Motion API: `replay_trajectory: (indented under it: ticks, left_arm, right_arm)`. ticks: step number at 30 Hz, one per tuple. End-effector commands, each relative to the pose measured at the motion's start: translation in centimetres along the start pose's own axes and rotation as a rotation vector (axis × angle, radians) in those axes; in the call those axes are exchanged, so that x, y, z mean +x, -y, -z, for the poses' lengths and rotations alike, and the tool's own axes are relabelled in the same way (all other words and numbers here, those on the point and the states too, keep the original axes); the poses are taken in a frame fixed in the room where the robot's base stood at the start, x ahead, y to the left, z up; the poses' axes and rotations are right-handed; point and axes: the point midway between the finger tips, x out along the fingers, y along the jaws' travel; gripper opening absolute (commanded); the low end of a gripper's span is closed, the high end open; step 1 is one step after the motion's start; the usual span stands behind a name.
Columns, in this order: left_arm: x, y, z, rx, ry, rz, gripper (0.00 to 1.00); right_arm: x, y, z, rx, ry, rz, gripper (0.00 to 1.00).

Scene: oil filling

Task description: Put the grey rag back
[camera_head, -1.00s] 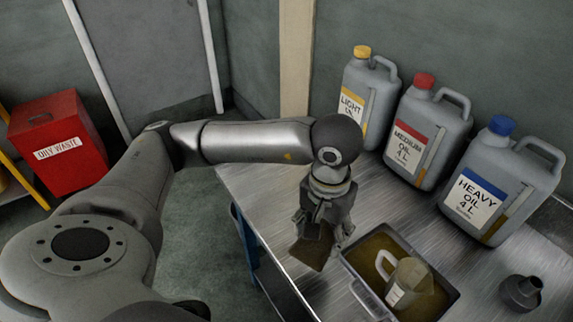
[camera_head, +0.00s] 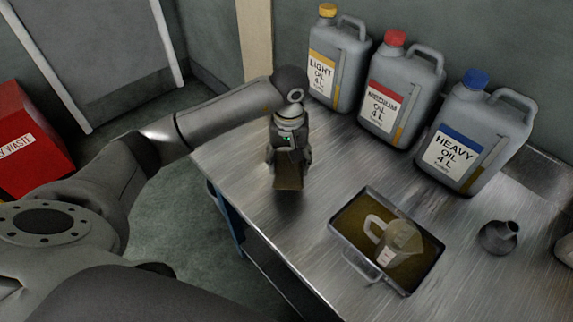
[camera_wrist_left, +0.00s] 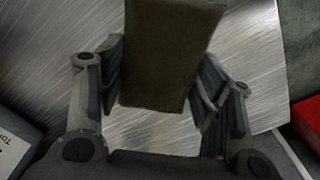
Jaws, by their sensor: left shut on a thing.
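My left gripper (camera_head: 288,160) is shut on the rag (camera_head: 288,178), a flat brownish-grey piece that hangs below the fingers over the left part of the metal table (camera_head: 325,160). In the left wrist view the rag (camera_wrist_left: 170,55) sits between the two fingers of the left gripper (camera_wrist_left: 165,85), with bare metal tabletop behind it. I cannot tell whether its lower edge touches the table. My right gripper is not in view.
An oil-filled tray (camera_head: 347,255) holding a jug (camera_head: 398,245) stands right of the rag. Light (camera_head: 334,75), medium (camera_head: 400,90) and heavy (camera_head: 470,130) oil cans line the back. A dark funnel (camera_head: 497,238) stands at right. A red oily waste bin (camera_head: 25,145) is at far left.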

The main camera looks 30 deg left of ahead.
Motion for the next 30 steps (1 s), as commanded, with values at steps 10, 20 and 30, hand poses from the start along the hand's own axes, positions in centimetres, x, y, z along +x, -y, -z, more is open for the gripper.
replay_trajectory:
  ticks: [10, 20, 30]
  left_arm:
    - [3.0, 0.6, 1.5, 0.001, 0.006, -0.001, 0.41]
    - [5.2, 0.6, 1.7, 0.002, -0.001, -0.001, 0.41]
    - [5.5, 0.6, 1.7, 0.002, -0.001, -0.002, 0.69]
  right_arm:
    - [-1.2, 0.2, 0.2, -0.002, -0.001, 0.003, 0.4]
    - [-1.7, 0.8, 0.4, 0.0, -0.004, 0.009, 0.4]
    - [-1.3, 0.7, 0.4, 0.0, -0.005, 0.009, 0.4]
